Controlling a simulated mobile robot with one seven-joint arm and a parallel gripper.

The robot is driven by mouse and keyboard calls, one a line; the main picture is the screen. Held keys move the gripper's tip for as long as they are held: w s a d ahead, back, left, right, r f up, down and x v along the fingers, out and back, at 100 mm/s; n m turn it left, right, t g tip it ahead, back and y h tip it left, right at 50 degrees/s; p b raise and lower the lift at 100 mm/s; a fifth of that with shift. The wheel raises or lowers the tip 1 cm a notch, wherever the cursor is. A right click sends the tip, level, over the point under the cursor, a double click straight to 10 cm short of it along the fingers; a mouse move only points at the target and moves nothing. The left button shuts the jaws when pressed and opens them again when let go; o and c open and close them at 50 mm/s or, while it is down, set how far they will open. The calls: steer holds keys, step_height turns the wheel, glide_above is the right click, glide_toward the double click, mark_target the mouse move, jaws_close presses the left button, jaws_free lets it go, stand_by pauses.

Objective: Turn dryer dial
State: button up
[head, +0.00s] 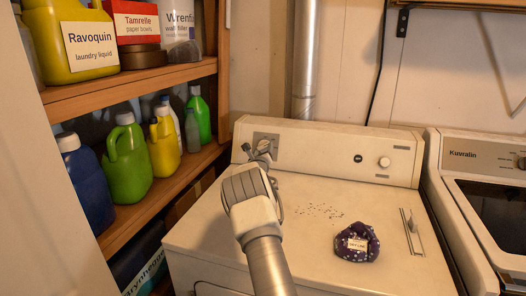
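The white dryer (400,254) stands in front of me, with a raised control panel (315,142) along its back edge. At the panel's left end is a dial area with a grey plate (263,138), and the dial there is mostly hidden. My gripper (262,151) is right at this left dial, with my arm reaching up from the bottom middle. I cannot tell whether its fingers touch the dial, nor whether they are apart or closed. A round light knob (384,162) sits at the panel's right, beside a small dark button (358,158).
A purple patterned cloth item (357,243) lies on the dryer top. Wooden shelves (165,195) with several bottles stand close on the left. A second machine labelled Kuvralin (470,156) is at the right. A metal duct (305,60) rises behind the dryer.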

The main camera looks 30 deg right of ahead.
steer(key=c, duration=0.5)
steer(key=shift+c, duration=0.2)
steer(key=m+b, duration=0.1)
steer(key=m+h+b, duration=0.1)
steer(key=m, duration=0.1)
steer(key=shift+w+a+f+g, duration=0.1)
steer(key=shift+a+f+g, duration=0.1)
steer(key=shift+g, duration=0.1)
steer(key=shift+w+r+m+g+h+b, duration=0.1)
steer(key=shift+m+g+h+b, duration=0.35)
steer(key=shift+m, duration=0.7)
steer(key=shift+w+r+m+g+h+b, duration=0.1)
steer(key=shift+m+g+h+b, duration=0.3)
steer(key=shift+m, duration=0.75)
steer(key=o, duration=1.4)
